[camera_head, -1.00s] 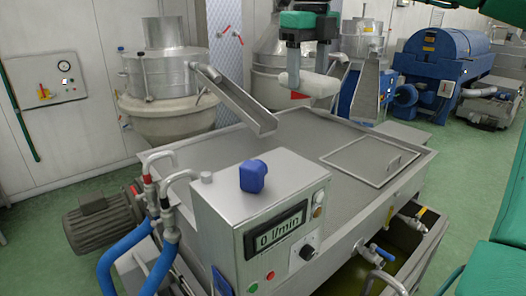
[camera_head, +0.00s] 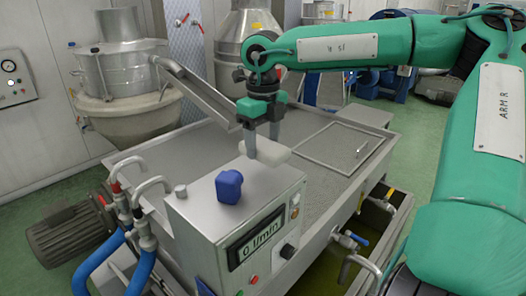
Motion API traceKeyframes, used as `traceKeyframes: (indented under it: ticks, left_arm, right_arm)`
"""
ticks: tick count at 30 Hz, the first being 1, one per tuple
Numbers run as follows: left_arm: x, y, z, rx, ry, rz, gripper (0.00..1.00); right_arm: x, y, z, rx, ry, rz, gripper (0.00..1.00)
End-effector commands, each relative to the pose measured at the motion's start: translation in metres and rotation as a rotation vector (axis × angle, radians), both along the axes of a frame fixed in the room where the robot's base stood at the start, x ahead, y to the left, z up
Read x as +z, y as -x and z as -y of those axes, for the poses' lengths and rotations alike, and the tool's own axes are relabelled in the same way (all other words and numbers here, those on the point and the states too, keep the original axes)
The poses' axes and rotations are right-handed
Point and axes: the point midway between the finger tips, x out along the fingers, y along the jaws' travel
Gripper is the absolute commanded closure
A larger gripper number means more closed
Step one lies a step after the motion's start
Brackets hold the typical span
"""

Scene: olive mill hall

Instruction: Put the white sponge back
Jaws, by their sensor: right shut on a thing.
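My right gripper (camera_head: 264,148) comes in from the right on a green arm and points down. It is shut on the white sponge (camera_head: 279,155), a pale block between its two grey fingers. The sponge is at the back edge of the grey control box (camera_head: 250,188), behind and to the right of a blue object (camera_head: 229,186) on the box top. I cannot tell whether the sponge touches the box. The fingers hide part of the sponge. My left gripper is not in view.
A wide metal tank (camera_head: 310,187) with a framed lid panel (camera_head: 341,148) lies behind the box. A sloping metal chute (camera_head: 197,92) stands left of the gripper. Blue hoses (camera_head: 95,262) and a motor (camera_head: 72,228) are at the left. The tank top is mostly clear.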

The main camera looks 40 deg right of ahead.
Motion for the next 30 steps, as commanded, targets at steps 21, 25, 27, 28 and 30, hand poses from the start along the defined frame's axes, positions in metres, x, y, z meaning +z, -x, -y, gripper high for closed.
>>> traceKeyframes:
  ticks: [21,25,27,28,30]
  left_arm:
    - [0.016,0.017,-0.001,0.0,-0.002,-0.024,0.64]
    - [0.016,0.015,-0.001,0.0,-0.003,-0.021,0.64]
    - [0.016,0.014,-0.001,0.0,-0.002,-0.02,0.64]
    - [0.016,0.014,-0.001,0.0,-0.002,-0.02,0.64]
    - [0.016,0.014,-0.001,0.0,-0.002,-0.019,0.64]
  right_arm:
    - [-0.049,0.001,0.0,0.0,0.0,-0.002,0.3]
    - [-0.049,0.001,0.0,0.0,0.0,-0.002,0.2]
    - [-0.048,0.001,0.0,0.0,0.0,-0.001,0.2]
    - [-0.048,0.0,0.0,0.0,0.0,-0.001,0.2]
    - [-0.048,0.0,0.0,0.0,0.0,-0.001,0.2]
